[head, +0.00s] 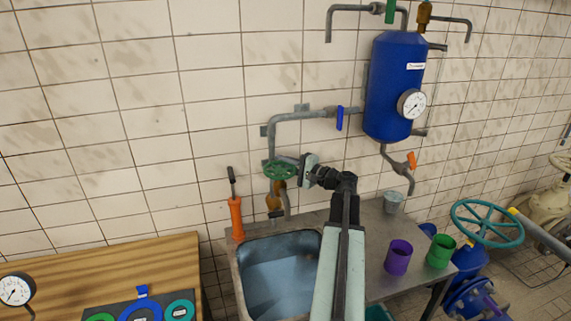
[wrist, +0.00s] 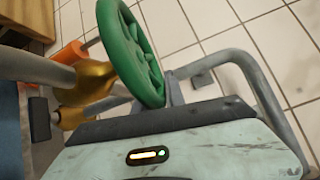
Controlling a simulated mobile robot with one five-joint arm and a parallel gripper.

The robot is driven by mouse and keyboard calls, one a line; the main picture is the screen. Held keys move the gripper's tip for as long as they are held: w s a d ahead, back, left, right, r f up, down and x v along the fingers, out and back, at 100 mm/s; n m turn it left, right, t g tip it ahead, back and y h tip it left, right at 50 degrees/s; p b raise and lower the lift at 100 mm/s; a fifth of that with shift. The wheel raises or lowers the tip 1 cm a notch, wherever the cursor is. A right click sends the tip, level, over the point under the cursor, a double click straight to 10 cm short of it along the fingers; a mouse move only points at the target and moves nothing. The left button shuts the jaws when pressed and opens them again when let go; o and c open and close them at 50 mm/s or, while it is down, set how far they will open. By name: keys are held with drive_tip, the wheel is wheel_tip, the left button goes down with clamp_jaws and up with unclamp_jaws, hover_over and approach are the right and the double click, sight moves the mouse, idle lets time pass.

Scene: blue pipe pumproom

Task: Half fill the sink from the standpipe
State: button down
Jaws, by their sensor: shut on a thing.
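The standpipe is a grey pipe (head: 290,117) on the tiled wall with a green handwheel (head: 280,170) and a brass body (head: 275,195) above the sink. My gripper (head: 303,172) is at the right side of the handwheel, shut on its rim; the exact contact is partly hidden. In the wrist view the handwheel (wrist: 132,50) stands just beyond the pale gripper body (wrist: 180,150), with the brass body (wrist: 88,84) to its left. The metal sink (head: 238,285) holds bluish water (head: 280,275); my arm hides its right part. I cannot make out a stream from the spout.
A blue tank (head: 394,85) hangs above. A wooden bench (head: 150,262) is left.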

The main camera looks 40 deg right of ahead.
drive_tip(key=shift+w+a+n+y, duration=0.2)
drive_tip(key=shift+n+y, duration=0.3)
drive_tip(key=shift+y, duration=0.4)
drive_tip(key=c, duration=1.4)
unclamp_jaws()
drive_tip(key=shift+c, duration=0.2)
drive_tip(key=v, duration=0.7)
drive_tip(key=shift+s+d, duration=0.15)
drive_tip(key=shift+s, duration=0.25)
drive_tip(key=shift+r, duration=0.1)
